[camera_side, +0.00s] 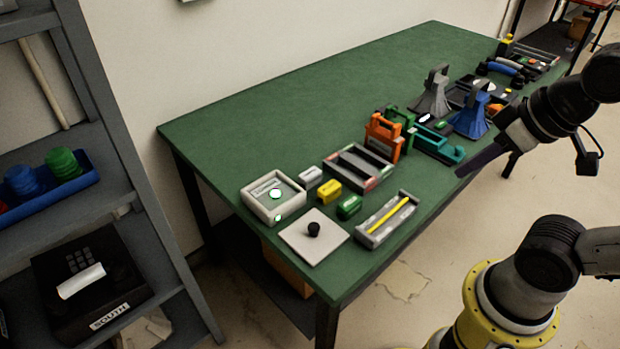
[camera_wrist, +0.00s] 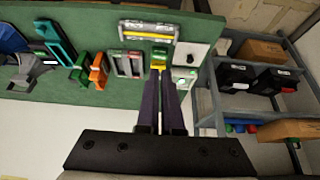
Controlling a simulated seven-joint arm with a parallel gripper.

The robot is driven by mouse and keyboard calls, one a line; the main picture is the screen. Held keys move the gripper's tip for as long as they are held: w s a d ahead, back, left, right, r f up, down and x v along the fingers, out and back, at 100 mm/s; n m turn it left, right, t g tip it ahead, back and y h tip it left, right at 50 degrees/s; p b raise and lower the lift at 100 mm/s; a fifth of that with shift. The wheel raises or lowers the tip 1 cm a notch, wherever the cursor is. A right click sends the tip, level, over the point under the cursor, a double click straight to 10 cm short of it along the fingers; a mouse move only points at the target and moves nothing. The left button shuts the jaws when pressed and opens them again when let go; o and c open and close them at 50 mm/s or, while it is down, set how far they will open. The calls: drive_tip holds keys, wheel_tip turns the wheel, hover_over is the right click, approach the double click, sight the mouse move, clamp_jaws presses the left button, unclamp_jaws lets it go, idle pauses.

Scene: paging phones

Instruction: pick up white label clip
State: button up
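The white label clip (camera_side: 311,177) lies on the green table in the side view, beside the right rim of a square white tray (camera_side: 250,206). A yellow clip (camera_side: 329,190) and a green clip (camera_side: 349,207) lie in a row with it. In the wrist view the green clip (camera_wrist: 159,52) and yellow clip (camera_wrist: 158,65) show just beyond my fingertips; I cannot make out the white clip there, and my fingers may hide it. My gripper (camera_wrist: 161,74) has a narrow gap between its long dark fingers and holds nothing visible. In the side view it is well right of the clips.
A white plate with a black knob (camera_side: 313,230), a grey tray with a yellow bar (camera_side: 389,218) and a divided tray (camera_side: 358,167) surround the clips. Orange and green frames (camera_side: 383,138) stand upright to the right. A shelf (camera_side: 115,165) stands left. The table's back left is clear.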

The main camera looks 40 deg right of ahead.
drive_tip(key=o, duration=1.1)
drive_tip(key=shift+c, duration=0.2)
